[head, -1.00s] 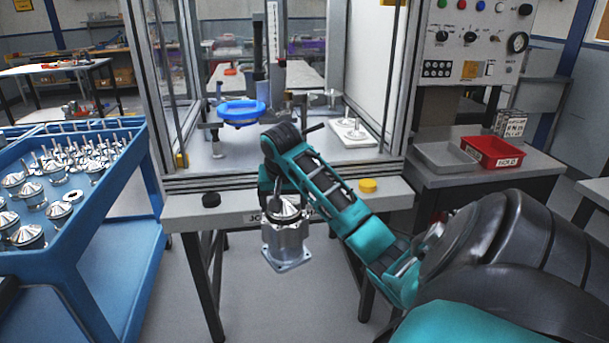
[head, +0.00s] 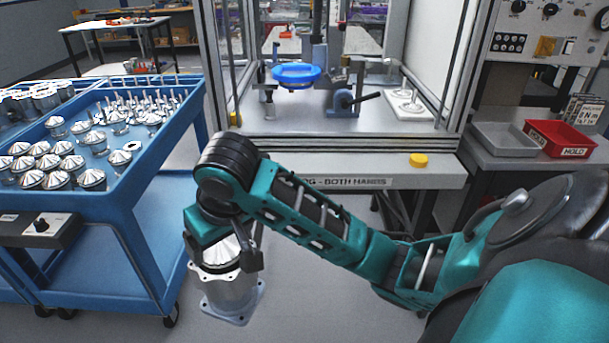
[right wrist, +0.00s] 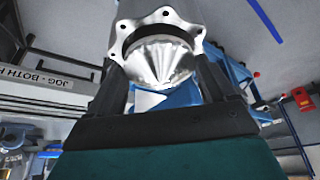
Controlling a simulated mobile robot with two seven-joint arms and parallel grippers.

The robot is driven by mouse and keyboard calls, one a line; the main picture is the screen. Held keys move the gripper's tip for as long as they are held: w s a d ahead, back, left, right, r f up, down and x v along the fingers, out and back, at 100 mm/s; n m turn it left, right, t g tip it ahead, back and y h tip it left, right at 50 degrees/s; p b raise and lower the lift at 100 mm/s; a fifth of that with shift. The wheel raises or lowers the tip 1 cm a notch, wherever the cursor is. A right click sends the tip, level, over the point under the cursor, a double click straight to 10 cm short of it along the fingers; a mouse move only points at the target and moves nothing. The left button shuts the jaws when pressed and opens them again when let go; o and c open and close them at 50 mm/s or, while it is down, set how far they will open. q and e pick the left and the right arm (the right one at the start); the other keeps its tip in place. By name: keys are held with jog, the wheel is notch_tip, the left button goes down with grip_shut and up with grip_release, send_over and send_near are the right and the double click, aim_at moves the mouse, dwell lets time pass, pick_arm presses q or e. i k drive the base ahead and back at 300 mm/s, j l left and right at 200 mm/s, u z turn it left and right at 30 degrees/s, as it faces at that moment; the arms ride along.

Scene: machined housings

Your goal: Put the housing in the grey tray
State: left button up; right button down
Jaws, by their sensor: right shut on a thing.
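A silver machined housing (head: 232,294) with a flanged base and a ribbed conical part hangs from my right gripper (head: 230,262), in front of the press bench and right of the blue cart. The gripper is shut on it. In the right wrist view the housing (right wrist: 160,50) sits between the two dark fingers (right wrist: 160,90), its holed flange at the far end. The grey tray (head: 504,138) lies on the side bench at the right, left of the red tray, and looks empty. My left gripper is not in view.
The blue cart (head: 150,215) at left carries several cone-topped housings and upright pins. The red tray (head: 560,138) is marked HOLD. The press enclosure (head: 380,127) holds a blue ring (head: 297,73). A yellow button (head: 418,160) is on the bench front.

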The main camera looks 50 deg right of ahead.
aim_at(501, 142)
jog(key=k+l+z, duration=0.25)
jog(key=l+z, duration=0.25)
jog(key=l, duration=0.7)
jog(key=l+z, duration=0.45)
jog(key=l, duration=0.75)
